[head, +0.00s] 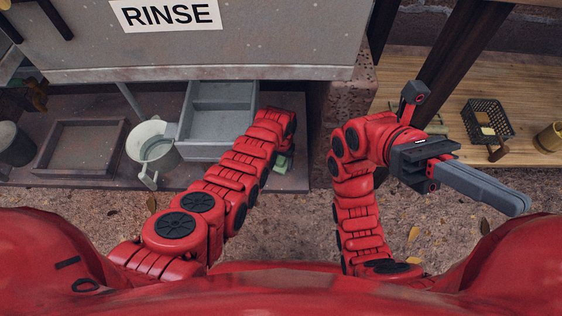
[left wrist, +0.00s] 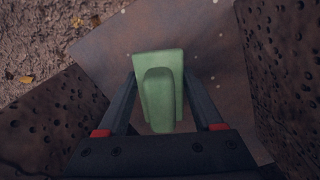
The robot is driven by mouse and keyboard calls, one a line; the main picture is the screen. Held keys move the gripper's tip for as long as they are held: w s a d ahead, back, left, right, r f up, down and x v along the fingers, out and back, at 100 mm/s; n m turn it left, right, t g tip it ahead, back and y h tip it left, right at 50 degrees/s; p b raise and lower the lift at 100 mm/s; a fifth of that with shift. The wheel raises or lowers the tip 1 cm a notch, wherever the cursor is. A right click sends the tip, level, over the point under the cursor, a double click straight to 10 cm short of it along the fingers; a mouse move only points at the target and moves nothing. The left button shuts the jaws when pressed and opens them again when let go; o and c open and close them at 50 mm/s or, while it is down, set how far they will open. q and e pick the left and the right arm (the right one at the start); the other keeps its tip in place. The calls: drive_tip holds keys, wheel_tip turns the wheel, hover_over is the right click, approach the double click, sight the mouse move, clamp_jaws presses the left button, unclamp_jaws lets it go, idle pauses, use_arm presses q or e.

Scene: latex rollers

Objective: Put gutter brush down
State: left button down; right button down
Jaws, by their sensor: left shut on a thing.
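The green gutter brush (left wrist: 158,88) sits between the two dark fingers of my left gripper (left wrist: 160,76) in the left wrist view. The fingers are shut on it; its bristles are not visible. In the head view only a small green part of the brush (head: 283,163) shows beside the end of my left arm, which hides the left gripper. It is low, near the right end of the grey lower shelf (head: 292,182). My right gripper (head: 515,203) is at the right, with long grey fingers pointing right and no object seen in it; the gap between them cannot be made out.
A grey bin (head: 218,138) stands left of my left arm, with a pale bucket (head: 152,141) and a shallow tray (head: 110,150) further left. A stone post (head: 345,105) is to the right. A wooden shelf at right holds a black wire basket (head: 488,120) and a brass cup (head: 550,137).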

use_arm(q)
drive_tip(key=shift+f, duration=0.15)
drive_tip(key=shift+c, duration=0.2)
unclamp_jaws()
use_arm(e)
drive_tip(key=shift+s+d+t, duration=0.3)
drive_tip(key=shift+s+t, duration=0.1)
